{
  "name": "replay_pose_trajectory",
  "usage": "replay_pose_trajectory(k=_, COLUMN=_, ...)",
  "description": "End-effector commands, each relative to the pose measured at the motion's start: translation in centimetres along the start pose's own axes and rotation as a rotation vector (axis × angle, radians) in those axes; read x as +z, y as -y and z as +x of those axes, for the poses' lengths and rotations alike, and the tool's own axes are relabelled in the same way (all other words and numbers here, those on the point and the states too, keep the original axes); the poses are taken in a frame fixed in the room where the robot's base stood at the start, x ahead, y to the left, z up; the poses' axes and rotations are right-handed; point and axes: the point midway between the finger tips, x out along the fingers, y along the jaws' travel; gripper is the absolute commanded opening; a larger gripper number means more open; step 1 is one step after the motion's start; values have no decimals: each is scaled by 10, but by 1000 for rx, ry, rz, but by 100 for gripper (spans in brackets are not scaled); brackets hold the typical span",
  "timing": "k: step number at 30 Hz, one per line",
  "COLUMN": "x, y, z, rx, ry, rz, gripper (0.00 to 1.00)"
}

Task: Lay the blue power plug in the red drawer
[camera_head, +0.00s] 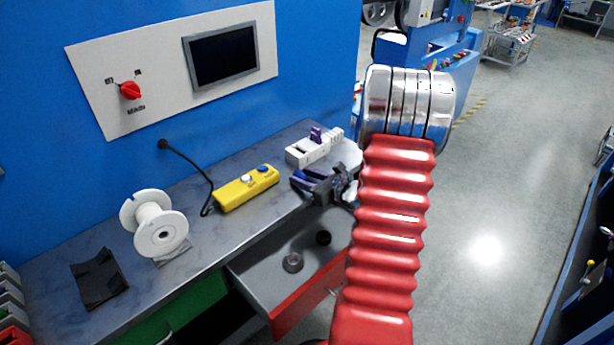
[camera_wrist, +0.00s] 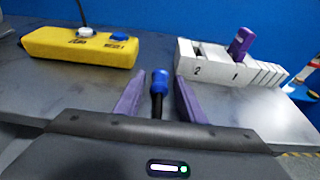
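The blue power plug (camera_wrist: 159,84) shows in the wrist view as a blue cylinder with a black lower part. It stands between the two purple fingers of my gripper (camera_wrist: 161,78), with a visible gap on each side. In the head view my gripper (camera_head: 302,179) is low over the worktop's front edge, pointing left, and I cannot make out the plug there. The red drawer (camera_head: 301,302) is pulled out below the worktop, to the front of my gripper. It holds a grey ring (camera_head: 293,262) and a small black round piece (camera_head: 323,238).
A yellow control box (camera_head: 246,188) with a black cable lies left of my gripper. A white socket strip (camera_head: 314,147) with a purple plug is behind it. A white spool (camera_head: 160,232) and a black sheet (camera_head: 99,279) are farther left. A green drawer (camera_head: 185,308) sits beside the red one.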

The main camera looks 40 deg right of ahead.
Motion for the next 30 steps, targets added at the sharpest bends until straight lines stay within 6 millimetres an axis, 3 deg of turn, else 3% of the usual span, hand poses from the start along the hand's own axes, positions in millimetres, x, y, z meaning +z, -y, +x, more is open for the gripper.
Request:
replay_pose_trajectory(k=14, x=2, y=1, z=-9, rx=-2, ry=0, rz=1, gripper=39)
replay_pose_trajectory(k=30, x=2, y=1, z=-92, rx=-4, ry=0, rz=0, gripper=39)
